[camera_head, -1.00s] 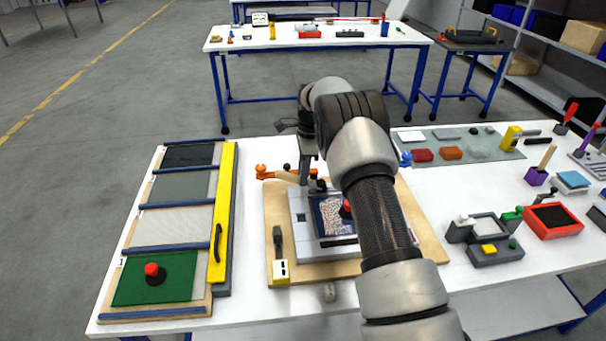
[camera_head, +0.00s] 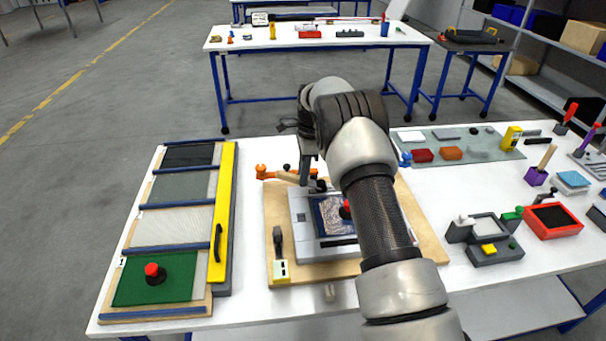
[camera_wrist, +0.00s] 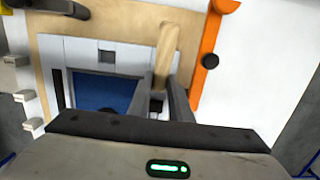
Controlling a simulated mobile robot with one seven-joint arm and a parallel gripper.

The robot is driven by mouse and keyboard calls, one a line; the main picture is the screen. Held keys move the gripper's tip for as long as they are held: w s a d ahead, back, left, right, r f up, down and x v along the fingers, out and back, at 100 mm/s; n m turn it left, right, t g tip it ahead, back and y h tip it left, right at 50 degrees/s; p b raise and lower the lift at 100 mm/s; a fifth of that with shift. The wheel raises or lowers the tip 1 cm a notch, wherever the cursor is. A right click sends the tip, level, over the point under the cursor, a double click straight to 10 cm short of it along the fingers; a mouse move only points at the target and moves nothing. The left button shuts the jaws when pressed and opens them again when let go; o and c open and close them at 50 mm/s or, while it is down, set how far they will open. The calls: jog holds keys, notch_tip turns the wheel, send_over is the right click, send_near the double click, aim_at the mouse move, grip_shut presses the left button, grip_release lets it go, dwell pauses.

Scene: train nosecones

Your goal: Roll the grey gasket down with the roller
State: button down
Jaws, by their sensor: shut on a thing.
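My gripper (camera_head: 308,172) is over the far left part of a fixture on the wooden board. It is shut on the wooden handle of the roller (camera_wrist: 166,55), which shows between my fingers in the wrist view. The roller's working end is hidden by my fingers. Below is a light grey frame (camera_head: 302,224) around a blue-edged window (camera_head: 333,214). I cannot tell the grey gasket apart from this frame.
An orange lever (camera_wrist: 211,45) with a black knob is close beside the handle. A dark-handled tool (camera_head: 279,250) stands at the board's front left. A yellow bar (camera_head: 223,210) edges the left panel rack.

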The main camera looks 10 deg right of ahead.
jog(key=shift+d, duration=0.15)
jog(key=shift+d, duration=0.8)
jog(key=shift+d+r, duration=0.1)
jog(key=shift+f, duration=0.25)
dwell(0.8)
jog(key=shift+r, duration=0.15)
jog(key=shift+d, duration=0.1)
dwell(0.3)
jog(key=shift+d, duration=0.95)
dwell(1.0)
